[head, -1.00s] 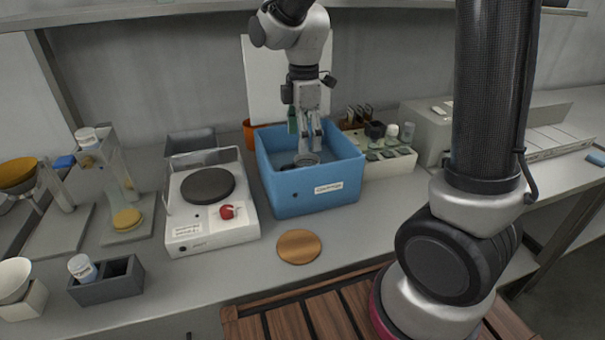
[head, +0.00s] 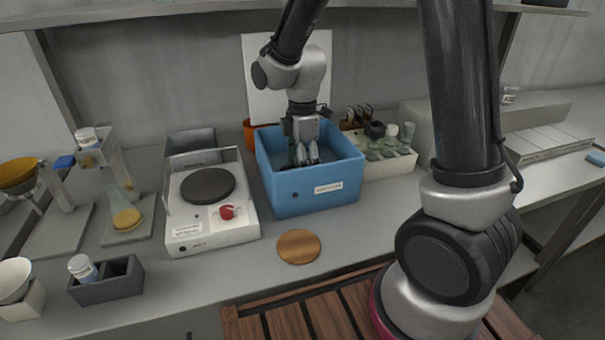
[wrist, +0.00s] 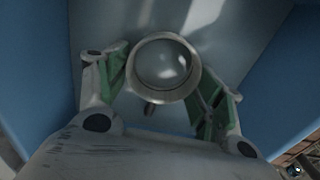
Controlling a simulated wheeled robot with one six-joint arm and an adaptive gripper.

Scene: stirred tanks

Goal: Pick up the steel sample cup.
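The steel sample cup (wrist: 163,68) is a round, open-topped metal cup seen from above in the wrist view. It stands inside the blue bin (head: 312,190), near its wall. My gripper (head: 305,158) points down into the bin, fingers spread. In the wrist view its green-padded fingers (wrist: 165,80) lie on the left and right of the cup, close to its rim. A narrow gap seems to show on each side, but contact is hard to judge. In the head view the cup is hidden by the fingers and the bin's front wall.
A white hotplate (head: 212,222) with a clear shield stands left of the bin. A pale rack (head: 395,166) of small vessels is close on the right, and an orange container (head: 248,132) behind left. A copper-coloured disc (head: 299,246) lies on the bench in front, with clear bench around it.

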